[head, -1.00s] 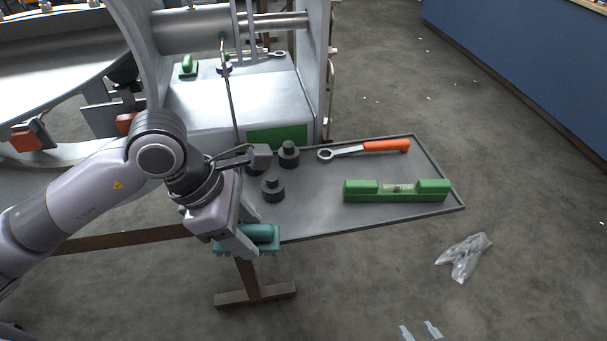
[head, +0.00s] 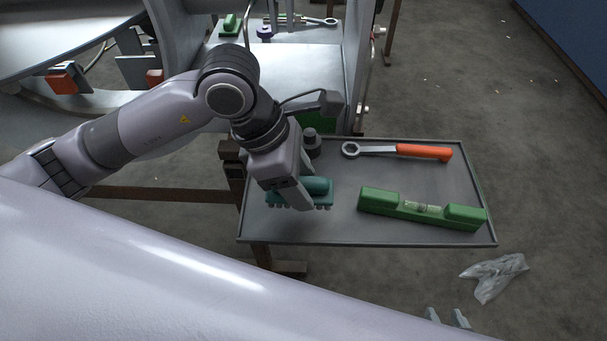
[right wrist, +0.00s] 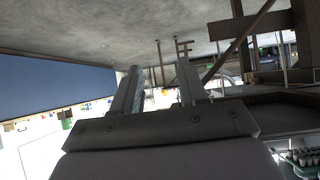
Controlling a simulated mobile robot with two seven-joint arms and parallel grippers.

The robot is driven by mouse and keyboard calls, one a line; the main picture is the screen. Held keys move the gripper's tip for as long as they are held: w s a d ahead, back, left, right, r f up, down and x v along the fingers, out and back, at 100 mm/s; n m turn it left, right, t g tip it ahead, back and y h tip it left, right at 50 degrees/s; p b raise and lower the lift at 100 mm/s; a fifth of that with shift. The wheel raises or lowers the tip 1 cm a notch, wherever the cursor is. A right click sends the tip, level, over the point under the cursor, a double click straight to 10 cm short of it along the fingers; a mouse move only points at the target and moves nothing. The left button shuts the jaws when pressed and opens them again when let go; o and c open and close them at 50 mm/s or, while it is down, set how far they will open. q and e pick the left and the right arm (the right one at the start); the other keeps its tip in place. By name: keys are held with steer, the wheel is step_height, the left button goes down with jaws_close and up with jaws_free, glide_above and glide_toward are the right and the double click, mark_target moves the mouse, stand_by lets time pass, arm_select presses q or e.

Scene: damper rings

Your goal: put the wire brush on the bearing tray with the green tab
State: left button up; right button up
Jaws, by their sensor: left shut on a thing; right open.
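The teal wire brush (head: 318,187) is in my left gripper (head: 291,198) in the head view, bristles down. It appears over the left part of the grey tray (head: 330,232); I cannot tell whether the bristles touch it. A green patch (head: 316,122), partly hidden by my left arm, shows just behind this tray. My right gripper's fingertips (head: 447,318) show at the bottom of the head view, over the floor and away from the tray. In the right wrist view the right gripper (right wrist: 160,72) is open and empty.
On the tray are a green level (head: 422,209), an orange-handled wrench (head: 424,152) and a dark stepped part (head: 311,143). Behind stands a grey machine with a smaller green-handled object (head: 230,24). A clear plastic bag (head: 494,275) lies on the floor.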

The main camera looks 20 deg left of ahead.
arm_select(q)
steer(key=shift+f+b, duration=0.1)
steer(key=shift+b, duration=0.2)
steer(key=shift+f+b, duration=0.6)
steer(key=shift+b, duration=0.1)
step_height(320, 180, down, 3)
steer(key=b, duration=0.2)
steer(key=shift+r+b, duration=0.15)
steer(key=shift+b, duration=0.25)
steer(key=shift+f+b, duration=0.45)
steer(key=shift+b, duration=0.05)
